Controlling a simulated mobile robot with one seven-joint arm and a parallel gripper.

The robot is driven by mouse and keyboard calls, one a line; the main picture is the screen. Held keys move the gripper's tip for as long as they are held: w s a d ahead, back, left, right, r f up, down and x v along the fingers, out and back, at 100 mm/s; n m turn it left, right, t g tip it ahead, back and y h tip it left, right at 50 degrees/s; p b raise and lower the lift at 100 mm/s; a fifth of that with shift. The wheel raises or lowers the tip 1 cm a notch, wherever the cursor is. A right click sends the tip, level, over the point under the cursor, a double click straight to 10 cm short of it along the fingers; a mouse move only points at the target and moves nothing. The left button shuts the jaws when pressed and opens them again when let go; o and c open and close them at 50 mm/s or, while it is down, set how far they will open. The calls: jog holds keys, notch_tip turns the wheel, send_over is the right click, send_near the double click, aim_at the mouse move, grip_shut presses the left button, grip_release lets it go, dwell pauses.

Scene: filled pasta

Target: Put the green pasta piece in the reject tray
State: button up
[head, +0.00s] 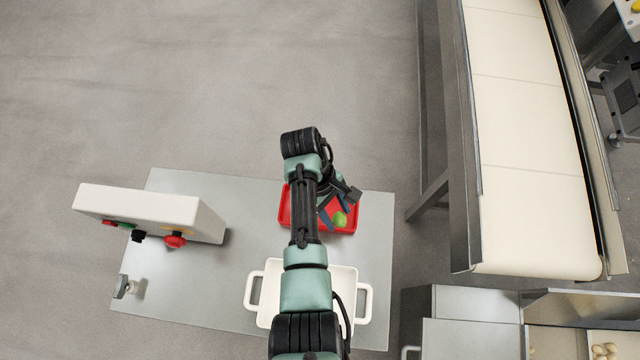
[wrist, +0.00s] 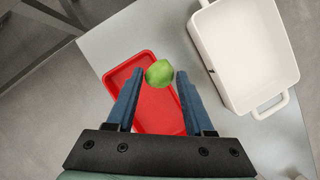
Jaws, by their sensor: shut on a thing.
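The green pasta piece (head: 340,219) is a small, rounded green lump. In the wrist view the green piece (wrist: 159,73) sits between the fingertips of my gripper (wrist: 160,74), which is shut on it. In the head view my gripper (head: 333,214) is over the red tray (head: 284,208), partly hidden behind my arm. In the wrist view the red tray (wrist: 155,118) lies below the fingers, and its visible floor is empty. The piece appears over the tray's far end in that view; its exact height above the tray I cannot tell.
A white two-handled tray (head: 258,312) stands on the grey table (head: 215,285) in front of the red tray. A white control box (head: 140,205) with buttons stands at the left. A conveyor (head: 525,140) runs at the right. Pale pieces (head: 603,352) lie at bottom right.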

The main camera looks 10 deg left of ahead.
jog(key=n, duration=0.1)
jog(key=n+t+b, duration=0.1)
jog(key=n, duration=0.2)
jog(key=shift+w+f+t+h+b, duration=0.3)
jog(key=shift+w+f, duration=0.1)
jog(key=w+f+n+t+b, duration=0.1)
jog(key=f+n+b, duration=0.1)
jog(key=n, duration=0.2)
jog(key=f+n+t+b, duration=0.1)
jog(key=f+n+b, duration=0.2)
jog(key=n, duration=0.1)
jog(key=w+f+n+t+y+b, duration=0.1)
jog(key=f+n+t+b, duration=0.1)
jog(key=f+n, duration=0.1)
jog(key=shift+w+f+n, duration=0.25)
jog(key=shift+w+n, duration=0.05)
jog(key=shift+n, duration=0.1)
jog(key=shift+f+b, duration=0.15)
jog(key=shift+b, duration=0.15)
jog(key=o, duration=1.3)
